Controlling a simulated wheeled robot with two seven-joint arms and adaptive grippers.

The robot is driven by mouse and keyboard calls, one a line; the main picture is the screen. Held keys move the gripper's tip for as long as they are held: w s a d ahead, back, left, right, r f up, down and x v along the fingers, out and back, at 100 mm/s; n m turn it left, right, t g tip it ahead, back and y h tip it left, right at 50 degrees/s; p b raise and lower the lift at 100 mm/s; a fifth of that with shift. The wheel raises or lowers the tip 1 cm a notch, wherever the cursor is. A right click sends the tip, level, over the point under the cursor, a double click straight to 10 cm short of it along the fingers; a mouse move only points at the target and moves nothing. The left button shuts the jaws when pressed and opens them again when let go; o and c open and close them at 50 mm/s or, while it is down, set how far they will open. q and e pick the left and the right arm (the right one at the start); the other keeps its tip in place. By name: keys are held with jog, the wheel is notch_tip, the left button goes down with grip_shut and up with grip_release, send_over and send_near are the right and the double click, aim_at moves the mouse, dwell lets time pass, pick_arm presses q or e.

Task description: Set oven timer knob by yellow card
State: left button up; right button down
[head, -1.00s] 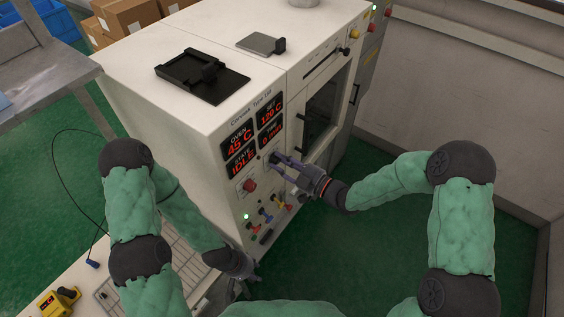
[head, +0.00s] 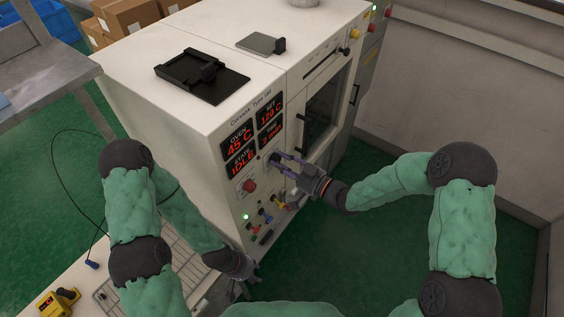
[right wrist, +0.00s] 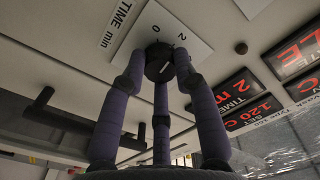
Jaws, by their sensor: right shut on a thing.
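The oven (head: 130,70) is a white cabinet with red displays on its front. The timer knob (right wrist: 158,64) is dark and round, on a white plate marked 0 and 2 beside a "TIME min" label. My right gripper (head: 279,161) is shut on the knob, its purple fingers around it in the right wrist view. The time display (right wrist: 236,90) there reads 2, with its unit partly cut off. My left gripper (head: 246,273) is low by the panel's bottom corner; its fingers are too unclear to judge. I cannot make out a yellow card in either view.
A red button (head: 249,185) and several small coloured switches sit below the displays. The oven door handle (head: 301,133) is right of the knob. A yellow device (head: 58,302) is at bottom left. A black holder (head: 203,77) lies on the oven top.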

jog(key=m+p, duration=0.1)
jog(key=m, duration=0.4)
jog(key=shift+m, duration=0.4)
jog(key=m+p, duration=0.2)
jog(key=m, duration=0.4)
jog(key=shift+m, duration=0.3)
jog(key=c, duration=1)
grip_release()
jog(key=shift+o, duration=0.2)
jog(key=v, duration=1.2)
